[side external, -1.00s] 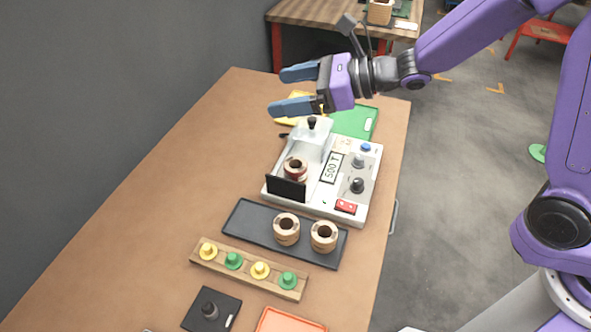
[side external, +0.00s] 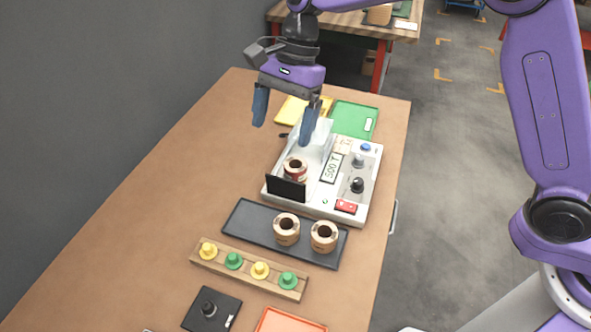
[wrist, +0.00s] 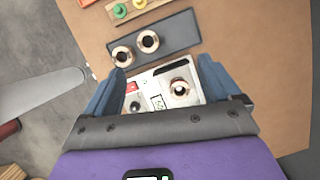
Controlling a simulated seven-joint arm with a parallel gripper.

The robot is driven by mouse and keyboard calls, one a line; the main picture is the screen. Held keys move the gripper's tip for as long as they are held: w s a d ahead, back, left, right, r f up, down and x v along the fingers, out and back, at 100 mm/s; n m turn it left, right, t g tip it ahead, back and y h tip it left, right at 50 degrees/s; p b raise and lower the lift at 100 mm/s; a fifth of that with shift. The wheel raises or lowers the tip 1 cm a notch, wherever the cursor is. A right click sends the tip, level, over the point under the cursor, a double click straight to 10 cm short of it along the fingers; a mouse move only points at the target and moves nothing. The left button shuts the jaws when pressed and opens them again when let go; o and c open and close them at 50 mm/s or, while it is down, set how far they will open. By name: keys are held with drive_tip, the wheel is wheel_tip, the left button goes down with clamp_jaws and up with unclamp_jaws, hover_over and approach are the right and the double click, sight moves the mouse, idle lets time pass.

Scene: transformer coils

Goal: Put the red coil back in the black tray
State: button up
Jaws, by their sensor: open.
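The red coil (side external: 296,170), dark red with a pale top, sits upright in the white test machine (side external: 318,208), behind its upright black panel (side external: 286,188). In the wrist view the coil (wrist: 180,87) shows between my fingers, toward the right one. The black tray (side external: 244,222) lies just in front of the machine and holds two tan coils, one (side external: 286,229) near its middle and one (side external: 324,237) toward its right end. My gripper (side external: 283,134) is open and empty, pointing down above the machine's back left. Its right finger partly hides the machine's clear cover.
A wooden rack (side external: 247,270) with yellow and green pegs stands in front of the tray. Yellow (side external: 290,110) and green (side external: 352,120) trays lie behind the machine. A small black box with a knob (side external: 211,309) and an orange tray (side external: 290,322) are nearest. The table's left side is clear.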

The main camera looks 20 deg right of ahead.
drive_tip(key=w+d+r+t+h, duration=0.1)
drive_tip(key=w+d+t+h, duration=0.25)
drive_tip(key=w, duration=0.25)
drive_tip(key=h, duration=0.1)
approach(295, 164)
drive_tip(key=f, duration=0.2)
drive_tip(key=shift+s+f+g, duration=0.3)
drive_tip(key=shift+s+g, duration=0.05)
drive_tip(key=shift+s, duration=0.05)
drive_tip(key=shift+w+d+f, duration=0.1)
drive_tip(key=shift+w+f, duration=0.05)
drive_tip(key=shift+f, duration=1.3)
drive_tip(key=shift+w+d+f, duration=0.1)
drive_tip(key=shift+w+f, duration=0.05)
drive_tip(key=shift+f, duration=1.3)
drive_tip(key=c, duration=1.2)
drive_tip(key=shift+c, duration=0.8)
drive_tip(key=shift+r, duration=0.1)
